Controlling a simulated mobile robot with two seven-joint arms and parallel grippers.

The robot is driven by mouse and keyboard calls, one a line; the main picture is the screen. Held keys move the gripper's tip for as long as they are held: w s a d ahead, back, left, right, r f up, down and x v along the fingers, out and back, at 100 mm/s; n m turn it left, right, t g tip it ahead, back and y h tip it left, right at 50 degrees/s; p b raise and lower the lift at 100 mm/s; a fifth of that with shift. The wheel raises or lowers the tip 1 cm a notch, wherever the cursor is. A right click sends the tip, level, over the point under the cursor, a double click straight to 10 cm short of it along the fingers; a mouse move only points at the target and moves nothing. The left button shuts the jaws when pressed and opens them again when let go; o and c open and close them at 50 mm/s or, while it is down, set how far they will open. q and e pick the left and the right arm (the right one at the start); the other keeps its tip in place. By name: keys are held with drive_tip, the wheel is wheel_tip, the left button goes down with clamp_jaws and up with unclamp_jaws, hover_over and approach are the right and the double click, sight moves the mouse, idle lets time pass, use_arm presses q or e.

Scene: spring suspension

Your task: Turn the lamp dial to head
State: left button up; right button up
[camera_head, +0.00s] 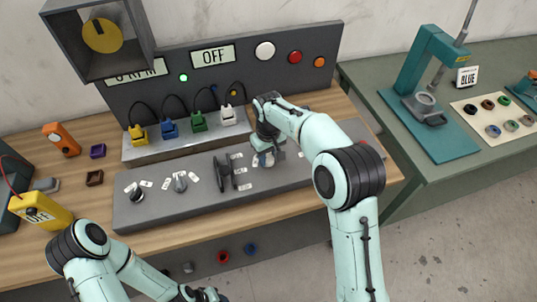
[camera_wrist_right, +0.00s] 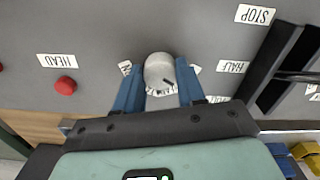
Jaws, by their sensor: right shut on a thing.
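My right gripper (camera_head: 265,157) reaches down to the right part of the grey control panel (camera_head: 290,176). In the right wrist view its blue fingers (camera_wrist_right: 160,88) are shut on a pale round dial (camera_wrist_right: 160,70), one finger on each side. The dial has a dark pointer mark and a white lettered rim at its lower edge. Small labels beside it are partly covered by the fingers. A label that looks like HEAD (camera_wrist_right: 57,60) lies to the left, above a red button (camera_wrist_right: 66,86). My left gripper (camera_head: 198,294) is low at the bottom edge, only partly visible, its jaws unclear.
A black lever (camera_head: 222,172) stands left of the dial, with STOP (camera_wrist_right: 254,14) and HALF (camera_wrist_right: 232,67) labels nearby. A grey dial (camera_head: 180,184) and a dark knob (camera_head: 137,195) are farther left. Coloured plugs (camera_head: 199,122) stand behind. A teal press (camera_head: 425,95) is on the right table.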

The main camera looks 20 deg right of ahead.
sight(268, 159)
drive_tip(key=m, duration=0.4)
drive_tip(key=shift+p, duration=0.4)
use_arm(q)
drive_tip(key=shift+w+r, duration=0.85)
drive_tip(key=shift+r, duration=0.05)
use_arm(e)
drive_tip(key=shift+a+m, duration=0.1)
drive_tip(key=shift+m, duration=1.4)
drive_tip(key=o, duration=1)
drive_tip(key=shift+o, duration=0.2)
use_arm(q)
drive_tip(key=w+r+p, duration=0.2)
drive_tip(key=shift+w+r+t, duration=0.1)
drive_tip(key=shift+w+t, duration=0.2)
use_arm(e)
wheel_tip(268, 159, up, 13)
drive_tip(key=shift+r, duration=0.2)
